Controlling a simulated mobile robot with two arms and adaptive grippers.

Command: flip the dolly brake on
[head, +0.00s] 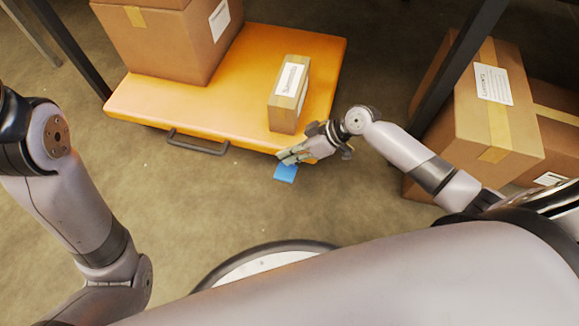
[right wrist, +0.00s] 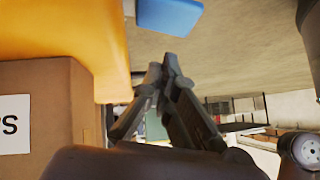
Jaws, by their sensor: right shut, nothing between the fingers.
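The orange dolly (head: 245,75) stands on the floor with boxes on its deck. Its brake shows as a blue pedal (head: 286,173) at the near right edge, just below the deck. The blue pedal also shows at the top of the right wrist view (right wrist: 168,15). My right gripper (head: 283,158) is shut and empty, just above the pedal in the head view; its fingers partly cover the deck edge there. In the right wrist view the fingertips (right wrist: 162,65) are together, apart from the pedal. My left gripper is not in view; only the left arm shows.
A large box (head: 165,45) and a small box (head: 289,95) sit on the dolly. A dark handle (head: 198,145) sticks out of its front edge. Stacked boxes (head: 490,110) and a dark post stand right. Floor in front of the dolly is clear.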

